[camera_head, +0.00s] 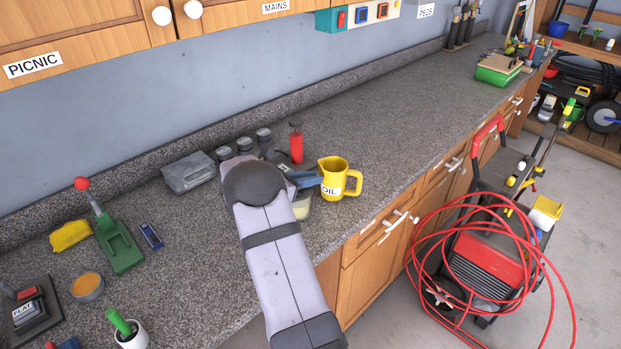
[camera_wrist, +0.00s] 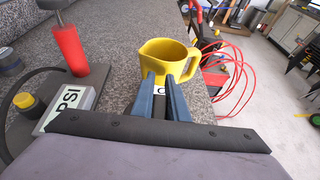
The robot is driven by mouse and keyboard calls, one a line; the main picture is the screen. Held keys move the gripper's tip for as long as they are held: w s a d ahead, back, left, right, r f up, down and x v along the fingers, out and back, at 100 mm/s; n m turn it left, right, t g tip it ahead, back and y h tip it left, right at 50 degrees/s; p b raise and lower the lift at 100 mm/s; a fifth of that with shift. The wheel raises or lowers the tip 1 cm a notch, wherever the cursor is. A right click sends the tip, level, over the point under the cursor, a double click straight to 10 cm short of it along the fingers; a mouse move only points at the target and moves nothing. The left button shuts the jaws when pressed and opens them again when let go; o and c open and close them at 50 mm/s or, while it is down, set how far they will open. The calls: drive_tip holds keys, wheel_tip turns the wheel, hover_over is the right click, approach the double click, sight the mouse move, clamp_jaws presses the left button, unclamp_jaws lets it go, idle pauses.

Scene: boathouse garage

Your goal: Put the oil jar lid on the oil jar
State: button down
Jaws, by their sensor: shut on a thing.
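A pale jar (camera_head: 301,206), which looks like the oil jar, stands on the counter, partly hidden behind my arm in the head view. My gripper (camera_head: 306,180) is just above it; its blue fingers also show in the wrist view (camera_wrist: 161,82). They are shut on a small dark piece (camera_wrist: 160,104), which appears to be the oil jar lid; its shape is mostly hidden. A yellow jug (camera_head: 340,178) labelled OIL stands upright just beyond the fingertips. It also shows in the wrist view (camera_wrist: 165,58); whether the fingers touch it I cannot tell.
A red cylinder (camera_head: 296,142) stands behind my gripper, with several dark-topped containers (camera_head: 264,140) to its left. A PSI-marked block (camera_wrist: 70,107) lies left of my fingers. The counter's front edge is close to the jug.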

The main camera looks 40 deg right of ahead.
drive_tip(key=shift+f+b, duration=0.3)
drive_tip(key=shift+f, duration=0.15)
drive_tip(key=c, duration=1.7)
unclamp_jaws()
drive_tip(key=shift+o, duration=0.2)
drive_tip(key=b+v, duration=0.2)
drive_tip(key=v, duration=0.4)
drive_tip(key=shift+a+r, duration=0.1)
drive_tip(key=shift+a, duration=0.1)
drive_tip(key=shift+a+r, duration=0.2)
drive_tip(key=shift+a, duration=0.2)
